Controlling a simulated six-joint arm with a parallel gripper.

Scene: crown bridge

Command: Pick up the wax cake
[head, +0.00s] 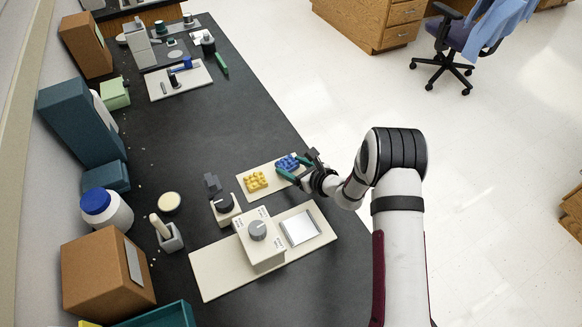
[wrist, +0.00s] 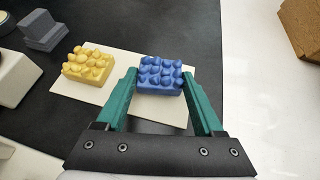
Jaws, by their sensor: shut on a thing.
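My gripper (head: 289,170) is shut on a blue block with a knobbly top (head: 287,163). In the wrist view, the green fingers of my gripper (wrist: 160,77) stand on either side of the blue block (wrist: 161,74). The block is level, over or on the right part of a white card (wrist: 117,97); I cannot tell whether it touches the card. A similar yellow knobbly block (wrist: 88,65) sits on the card to the left. A round cream disc (head: 169,201) lies farther left on the bench. The frames do not show which of these is called the wax cake.
A balance-like device (head: 258,238) with a square metal plate stands in front of the card. A small dial unit (head: 224,208) is left of the card. A blue-lidded jar (head: 105,209) and boxes line the wall. The dark bench middle (head: 190,130) is clear.

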